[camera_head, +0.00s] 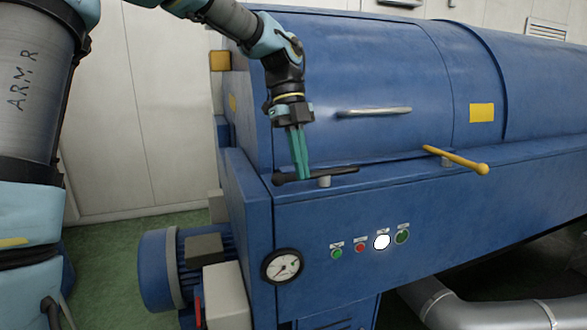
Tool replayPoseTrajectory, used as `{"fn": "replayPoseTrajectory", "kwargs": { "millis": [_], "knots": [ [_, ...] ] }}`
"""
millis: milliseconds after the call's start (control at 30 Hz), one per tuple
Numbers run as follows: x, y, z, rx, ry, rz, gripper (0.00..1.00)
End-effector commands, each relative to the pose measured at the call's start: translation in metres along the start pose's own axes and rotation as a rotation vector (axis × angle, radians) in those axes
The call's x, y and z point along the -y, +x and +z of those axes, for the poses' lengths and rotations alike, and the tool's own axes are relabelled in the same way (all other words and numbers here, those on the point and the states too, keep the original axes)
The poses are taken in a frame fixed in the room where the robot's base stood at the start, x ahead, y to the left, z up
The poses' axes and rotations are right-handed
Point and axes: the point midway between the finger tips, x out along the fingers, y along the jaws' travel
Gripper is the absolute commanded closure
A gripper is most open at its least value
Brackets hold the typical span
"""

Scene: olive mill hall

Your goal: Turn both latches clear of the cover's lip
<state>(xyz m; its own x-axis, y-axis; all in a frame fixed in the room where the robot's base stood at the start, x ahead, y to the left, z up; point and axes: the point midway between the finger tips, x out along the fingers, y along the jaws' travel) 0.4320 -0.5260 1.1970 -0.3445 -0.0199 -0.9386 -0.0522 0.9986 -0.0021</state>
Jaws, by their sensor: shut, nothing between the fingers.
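The blue cover (370,80) is down on the blue machine, its lower lip running along the ledge. The dark latch (343,171) sits on a short pale pivot at the left, lying nearly along the lip with its knob to the left. The yellow latch (462,161) sits on its pivot farther right, slanted, its thin end towards the lip and its ball knob out to the lower right. My gripper (303,177) is shut and empty, pointing down beside the dark latch, between its knob and pivot. I cannot tell whether the fingertips touch it.
A metal handle bar (374,111) stands out from the cover above the dark latch. A pressure gauge (283,266) and several buttons (360,247) are on the front panel below. A blue motor (160,268) stands at lower left. The space around the yellow latch is clear.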

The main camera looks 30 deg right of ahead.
Motion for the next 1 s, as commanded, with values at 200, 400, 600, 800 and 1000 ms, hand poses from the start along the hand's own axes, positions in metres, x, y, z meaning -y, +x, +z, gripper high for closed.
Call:
{"fn": "replayPoseTrajectory", "kwargs": {
  "millis": [200,400,600,800,1000],
  "knots": [
    [0.003,-0.026,0.002,0.001,0.000,-0.004,1.00],
    [0.005,-0.058,0.002,0.002,0.001,-0.004,1.00],
    [0.006,-0.083,0.001,0.001,0.001,-0.002,1.00],
    [0.006,-0.091,0.001,0.000,0.000,-0.001,1.00],
    [0.006,-0.091,0.000,0.000,0.000,0.000,1.00]
  ]
}}
